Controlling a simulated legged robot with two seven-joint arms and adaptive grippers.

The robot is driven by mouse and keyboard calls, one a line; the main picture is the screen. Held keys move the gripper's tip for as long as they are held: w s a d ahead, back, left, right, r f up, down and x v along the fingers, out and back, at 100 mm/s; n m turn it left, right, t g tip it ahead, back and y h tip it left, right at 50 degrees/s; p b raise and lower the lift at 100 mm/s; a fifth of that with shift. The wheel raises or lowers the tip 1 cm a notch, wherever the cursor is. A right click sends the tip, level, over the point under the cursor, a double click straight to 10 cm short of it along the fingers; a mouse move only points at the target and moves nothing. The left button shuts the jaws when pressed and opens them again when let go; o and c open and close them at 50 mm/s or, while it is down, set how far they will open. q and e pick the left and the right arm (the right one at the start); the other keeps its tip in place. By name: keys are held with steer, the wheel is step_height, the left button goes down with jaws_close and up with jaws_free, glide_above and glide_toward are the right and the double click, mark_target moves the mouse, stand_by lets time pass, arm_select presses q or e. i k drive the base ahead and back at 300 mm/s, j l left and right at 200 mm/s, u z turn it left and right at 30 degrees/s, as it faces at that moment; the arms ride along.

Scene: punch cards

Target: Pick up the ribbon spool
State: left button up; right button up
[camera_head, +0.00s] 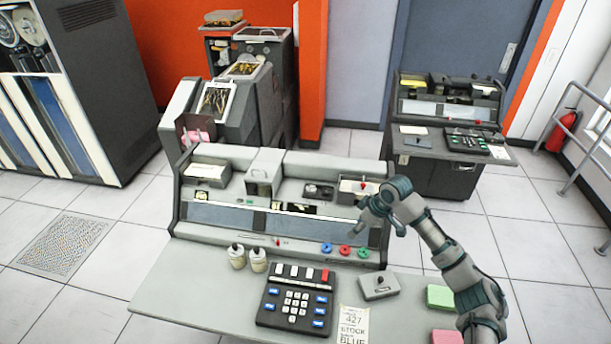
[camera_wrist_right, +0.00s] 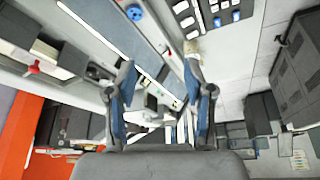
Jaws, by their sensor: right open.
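I cannot tell for sure which thing is the ribbon spool. A dark round part (camera_head: 318,190) sits in a recess on top of the grey card machine (camera_head: 215,237) and may be it. Small blue (camera_head: 326,248), red (camera_head: 345,251) and green (camera_head: 362,253) rings sit on the machine's front ledge. My right gripper (camera_head: 376,220) is above the machine's right end, near the rings. In the right wrist view my right gripper (camera_wrist_right: 160,72) is open, with nothing between its fingers. A blue ring (camera_wrist_right: 135,12) shows at that view's top edge. My left gripper is not in view.
The desk holds a black keypad (camera_head: 294,298), two cream jars (camera_head: 247,256), a grey switch box (camera_head: 379,285), a paper slip (camera_head: 353,322), and green (camera_head: 440,297) and pink (camera_head: 447,337) blocks. A second machine (camera_head: 447,111) stands behind at right.

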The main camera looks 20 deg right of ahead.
mark_target(312, 191)
steer(key=i, duration=1.1)
